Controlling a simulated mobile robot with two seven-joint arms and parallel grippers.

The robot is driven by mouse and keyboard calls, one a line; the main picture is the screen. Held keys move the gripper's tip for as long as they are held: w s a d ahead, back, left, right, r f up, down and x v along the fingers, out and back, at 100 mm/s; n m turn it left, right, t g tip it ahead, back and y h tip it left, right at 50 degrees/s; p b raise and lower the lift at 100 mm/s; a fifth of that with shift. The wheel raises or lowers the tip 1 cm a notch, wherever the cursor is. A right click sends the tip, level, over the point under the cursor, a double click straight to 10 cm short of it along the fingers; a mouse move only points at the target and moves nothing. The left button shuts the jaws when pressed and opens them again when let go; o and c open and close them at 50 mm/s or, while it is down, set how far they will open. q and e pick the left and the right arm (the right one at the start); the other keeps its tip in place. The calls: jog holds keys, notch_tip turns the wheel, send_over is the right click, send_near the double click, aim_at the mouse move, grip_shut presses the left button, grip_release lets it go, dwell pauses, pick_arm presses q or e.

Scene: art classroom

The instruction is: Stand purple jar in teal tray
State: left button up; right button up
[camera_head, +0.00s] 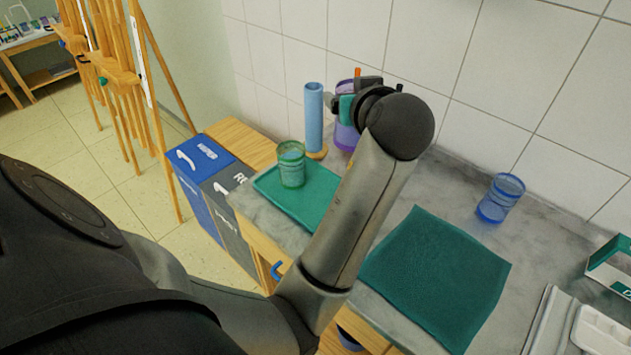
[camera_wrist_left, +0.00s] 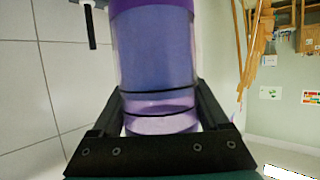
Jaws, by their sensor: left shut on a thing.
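The purple jar (camera_head: 346,138) is at the back of the counter by the tiled wall, partly hidden behind my left gripper (camera_head: 352,106). In the left wrist view, the purple jar (camera_wrist_left: 153,50) is between the two black fingers, and the gripper is shut on it. I cannot tell whether its base touches the counter. The teal tray (camera_head: 310,213) lies at the counter's left end, in front and left of the jar. A green jar (camera_head: 291,164) stands in the tray's back part. My forearm crosses in front of the tray's right side. My right gripper is not in view.
A blue cylinder (camera_head: 314,115) on a wooden base stands just left of the purple jar. A teal cloth (camera_head: 435,275) lies right of my arm. A blue jar (camera_head: 500,198) stands near the wall. Bins (camera_head: 205,180) and easels (camera_head: 115,75) are at left.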

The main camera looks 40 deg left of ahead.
pick_arm(q)
jog(key=shift+s+a+f+n+g+y, duration=0.2)
jog(key=shift+a+f+n+g+y, duration=0.05)
jog(key=shift+f+n+g+y, duration=0.05)
jog(key=f+b, duration=0.2)
jog(key=f, duration=0.7)
jog(key=f+b, duration=0.3)
jog(key=f, duration=0.7)
jog(key=shift+s+a+f+b, duration=0.1)
jog(key=shift+a+f+b, duration=0.1)
jog(key=shift+f+b, duration=0.1)
jog(key=shift+f, duration=0.45)
jog(key=o, duration=1.2)
jog(key=shift+o, duration=0.2)
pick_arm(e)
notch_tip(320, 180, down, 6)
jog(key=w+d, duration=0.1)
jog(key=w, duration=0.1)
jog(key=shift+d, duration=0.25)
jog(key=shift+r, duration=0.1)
